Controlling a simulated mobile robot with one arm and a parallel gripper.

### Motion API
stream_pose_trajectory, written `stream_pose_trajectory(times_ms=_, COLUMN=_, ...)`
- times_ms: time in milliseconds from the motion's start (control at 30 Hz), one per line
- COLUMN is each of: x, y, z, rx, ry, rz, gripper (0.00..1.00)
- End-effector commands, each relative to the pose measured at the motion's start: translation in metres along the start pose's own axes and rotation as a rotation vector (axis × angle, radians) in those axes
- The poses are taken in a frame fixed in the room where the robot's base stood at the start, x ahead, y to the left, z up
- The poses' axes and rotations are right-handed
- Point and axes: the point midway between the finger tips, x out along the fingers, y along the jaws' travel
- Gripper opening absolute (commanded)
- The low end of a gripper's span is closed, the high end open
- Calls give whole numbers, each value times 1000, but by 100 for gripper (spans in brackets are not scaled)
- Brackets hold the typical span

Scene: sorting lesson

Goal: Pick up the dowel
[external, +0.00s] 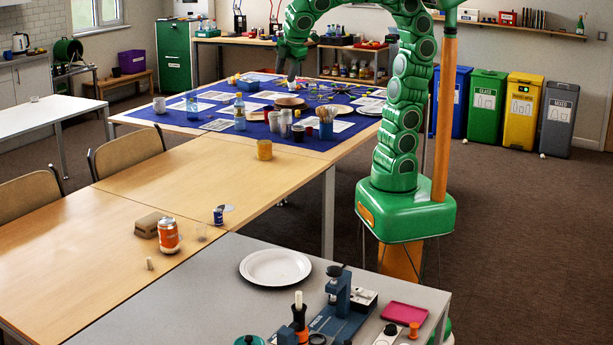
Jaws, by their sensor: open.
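My green arm arches over the far table, and my gripper (292,76) points down above the blue cloth (175,113). It is small and dark in this view; I see nothing held in it. No dowel stands out clearly below it, where small items are too tiny to name. A short pale wooden peg (150,264), perhaps a dowel, stands on the near wooden table, far from my gripper. Another pale rod (298,299) stands upright in a dark and orange holder on the grey table.
The blue cloth is crowded with jars, a bottle (239,112), papers, plates and cups. An orange can (168,236) and a brown block (147,225) stand on the near table. A white plate (275,267) lies on the grey table. Coloured bins (522,110) line the wall.

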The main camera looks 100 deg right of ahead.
Motion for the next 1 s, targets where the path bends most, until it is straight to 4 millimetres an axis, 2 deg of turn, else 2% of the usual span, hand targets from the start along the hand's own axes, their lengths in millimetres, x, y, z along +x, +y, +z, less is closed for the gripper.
stream_pose_trajectory(times_ms=33, x=4, y=13, z=-17, rx=-66, ry=8, rz=42, gripper=48)
stream_pose_trajectory(times_ms=200, x=8, y=58, z=-73, rx=-309, ry=30, rz=203, gripper=48)
stream_pose_trajectory(times_ms=367, x=10, y=91, z=-132, rx=-556, ry=36, rz=357, gripper=48)
stream_pose_trajectory(times_ms=500, x=8, y=112, z=-188, rx=-782, ry=29, rz=493, gripper=48)
stream_pose_trajectory(times_ms=667, x=4, y=124, z=-254, rx=-1046, ry=6, rz=650, gripper=48)
stream_pose_trajectory(times_ms=700, x=3, y=124, z=-273, rx=-1115, ry=0, rz=690, gripper=48)
stream_pose_trajectory(times_ms=900, x=1, y=116, z=-354, rx=-1441, ry=-50, rz=874, gripper=48)
stream_pose_trajectory(times_ms=1000, x=-2, y=109, z=-382, rx=-1553, ry=-69, rz=943, gripper=48)
